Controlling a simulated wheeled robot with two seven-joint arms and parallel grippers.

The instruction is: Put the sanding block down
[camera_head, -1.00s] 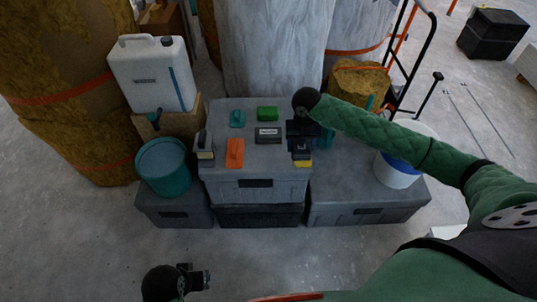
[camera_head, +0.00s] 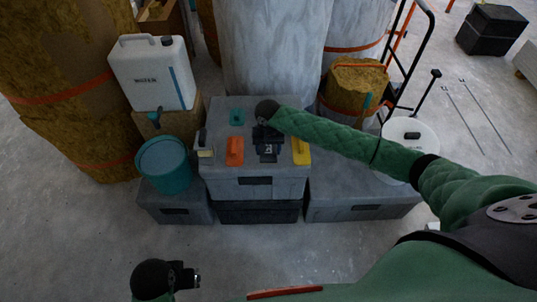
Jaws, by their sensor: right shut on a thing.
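My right gripper (camera_head: 268,154) is over the middle of the grey crate top (camera_head: 218,110), pointing down, and is shut. The sanding block is mostly or wholly hidden under the dark gripper, so I cannot tell whether it touches the crate. An orange hand tool (camera_head: 235,151) lies just left of the gripper, and a yellow one (camera_head: 301,151) just right of it. My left gripper (camera_head: 194,278) is low at the bottom left, away from the crate; its jaws are too small to judge.
A teal tool (camera_head: 237,116) and a dark tool with a pale base (camera_head: 205,146) are also on the crate. A teal bucket (camera_head: 165,166), a white water canister (camera_head: 153,74) and a white lidded bucket (camera_head: 409,136) stand around it. The floor in front is clear.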

